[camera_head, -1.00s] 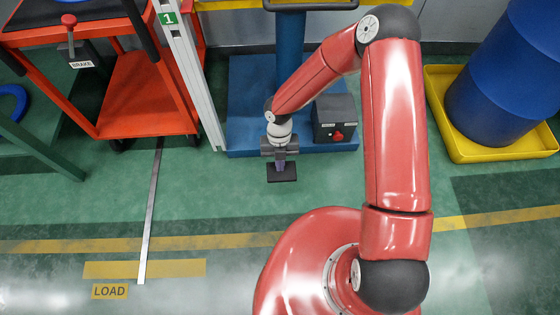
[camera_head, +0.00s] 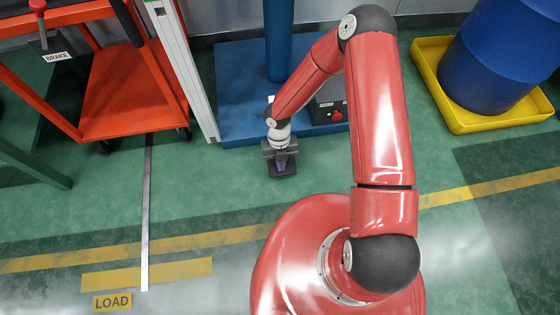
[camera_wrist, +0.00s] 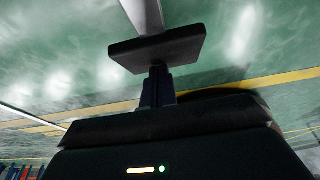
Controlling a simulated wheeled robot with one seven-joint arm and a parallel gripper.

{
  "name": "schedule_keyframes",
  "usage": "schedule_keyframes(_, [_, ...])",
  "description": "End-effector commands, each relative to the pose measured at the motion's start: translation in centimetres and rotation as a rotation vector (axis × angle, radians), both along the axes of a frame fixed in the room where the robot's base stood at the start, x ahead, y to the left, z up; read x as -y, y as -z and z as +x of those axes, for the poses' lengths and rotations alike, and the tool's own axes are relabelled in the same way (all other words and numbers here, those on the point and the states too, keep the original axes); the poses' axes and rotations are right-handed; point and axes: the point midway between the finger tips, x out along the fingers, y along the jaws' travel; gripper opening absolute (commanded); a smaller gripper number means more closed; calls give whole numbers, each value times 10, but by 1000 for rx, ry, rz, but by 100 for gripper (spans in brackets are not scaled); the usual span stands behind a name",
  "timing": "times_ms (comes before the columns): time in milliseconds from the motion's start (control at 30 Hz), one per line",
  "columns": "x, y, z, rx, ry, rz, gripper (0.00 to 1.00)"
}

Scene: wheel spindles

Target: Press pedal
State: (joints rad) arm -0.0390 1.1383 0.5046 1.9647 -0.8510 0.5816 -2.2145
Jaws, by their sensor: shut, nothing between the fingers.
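The pedal is a flat black pad (camera_head: 284,172) low over the green floor, in front of the blue base of a column. My gripper (camera_head: 282,162) points down over it and hides part of its far side in the head view. In the wrist view the pad (camera_wrist: 160,46) lies just beyond the tips of my gripper (camera_wrist: 157,68). The dark fingers are together, with nothing between them. The tips are at or very near the pad; I cannot tell whether they touch it.
The blue base (camera_head: 232,100) and a dark box with a red button (camera_head: 337,115) stand behind the pedal. A red cart (camera_head: 130,100) and a pale upright post (camera_head: 183,70) are at left. A yellow tray (camera_head: 470,120) holds a blue drum (camera_head: 500,65) at right. Floor in front is clear.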

Motion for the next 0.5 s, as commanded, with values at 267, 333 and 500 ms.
schedule_keyframes(267, [-1, 21, 5, -1, 2, 0, 0])
schedule_keyframes(333, [-1, 23, 6, 0, 2, -1, 0])
schedule_keyframes(500, [-1, 24, 8, 3, 1, 1, 0])
